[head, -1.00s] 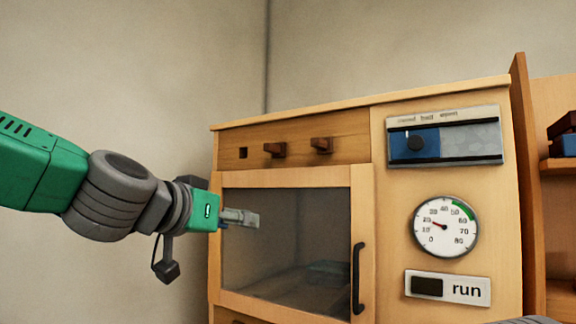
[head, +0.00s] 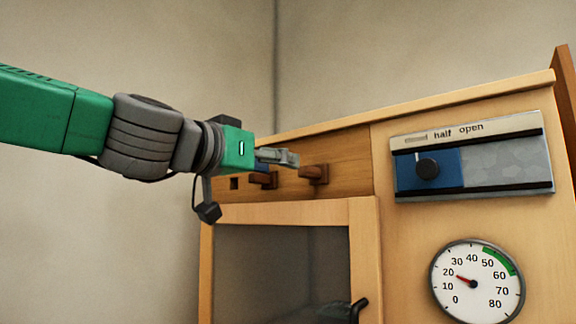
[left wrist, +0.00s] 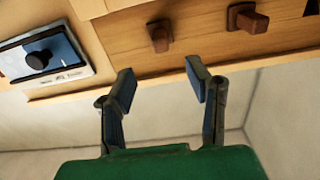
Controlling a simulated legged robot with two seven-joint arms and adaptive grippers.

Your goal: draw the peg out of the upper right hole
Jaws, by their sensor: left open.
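The right brown peg (head: 314,173) sticks out of the wooden strip (head: 345,160) at the top of the cabinet; it also shows in the left wrist view (left wrist: 160,35). A second brown peg (head: 262,178) sits to its left, partly behind my fingers, and shows in the left wrist view (left wrist: 245,17). A square hole (head: 234,183) at the strip's left end is empty. My left gripper (head: 284,157) is open and empty, its tips near the pegs in the head view. In the left wrist view the right peg lies beyond the gap between the spread fingers (left wrist: 160,76). My right gripper is out of view.
Right of the strip is a slider panel (head: 500,165) with a dark knob (head: 427,168), with a round gauge (head: 477,282) below. A glazed door (head: 280,265) with a dark handle (head: 357,308) lies under the strip. Bare wall is behind the arm.

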